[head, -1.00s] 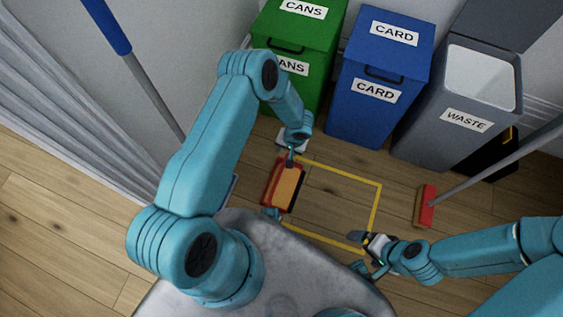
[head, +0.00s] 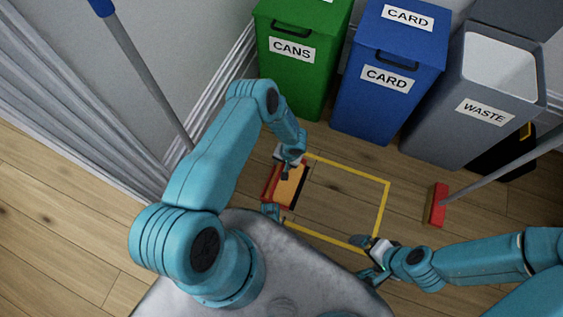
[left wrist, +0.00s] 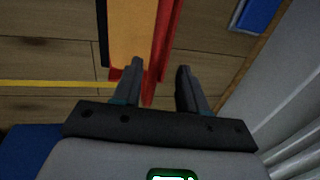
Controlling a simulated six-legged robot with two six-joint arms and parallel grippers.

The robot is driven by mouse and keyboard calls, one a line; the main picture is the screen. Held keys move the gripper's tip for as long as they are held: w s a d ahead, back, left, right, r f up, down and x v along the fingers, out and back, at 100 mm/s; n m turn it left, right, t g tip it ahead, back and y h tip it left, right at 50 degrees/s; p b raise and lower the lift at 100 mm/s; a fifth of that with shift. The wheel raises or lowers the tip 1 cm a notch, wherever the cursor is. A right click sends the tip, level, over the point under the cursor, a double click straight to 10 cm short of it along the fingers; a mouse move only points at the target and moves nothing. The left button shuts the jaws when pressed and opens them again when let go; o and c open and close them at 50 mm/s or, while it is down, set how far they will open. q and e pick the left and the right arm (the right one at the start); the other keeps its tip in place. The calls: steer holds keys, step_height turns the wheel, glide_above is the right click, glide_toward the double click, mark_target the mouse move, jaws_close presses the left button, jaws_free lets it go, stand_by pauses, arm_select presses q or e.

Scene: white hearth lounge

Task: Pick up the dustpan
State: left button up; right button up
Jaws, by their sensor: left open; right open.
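The dustpan (head: 290,188) lies on the wooden floor at the left side of a yellow taped square. It is orange inside with red sides and a black edge; my left arm and gripper partly cover it in the head view. My left gripper (head: 287,172) is open, low over the dustpan's far end. In the left wrist view the dustpan's orange face (left wrist: 130,35) lies ahead of the open fingers (left wrist: 160,68). A narrow red part shows between and below the fingers; I cannot tell if they touch it. My right gripper (head: 364,257) is open and empty near the square's near right corner.
A green CANS bin (head: 297,75), blue CARD bin (head: 385,105) and grey WASTE bin (head: 455,125) stand behind the yellow square (head: 384,210). A red broom head (head: 438,205) lies right. A pole (head: 150,85) leans left. The square's inside is mostly clear.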

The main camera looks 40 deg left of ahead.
arm_select(q)
steer(key=f+b, duration=0.1)
steer(key=f, duration=0.1)
steer(key=f+b, duration=0.2)
steer(key=f, duration=0.1)
steer(key=shift+a+f, duration=0.3)
steer(key=shift+r, duration=0.1)
jaws_close()
stand_by(1.0)
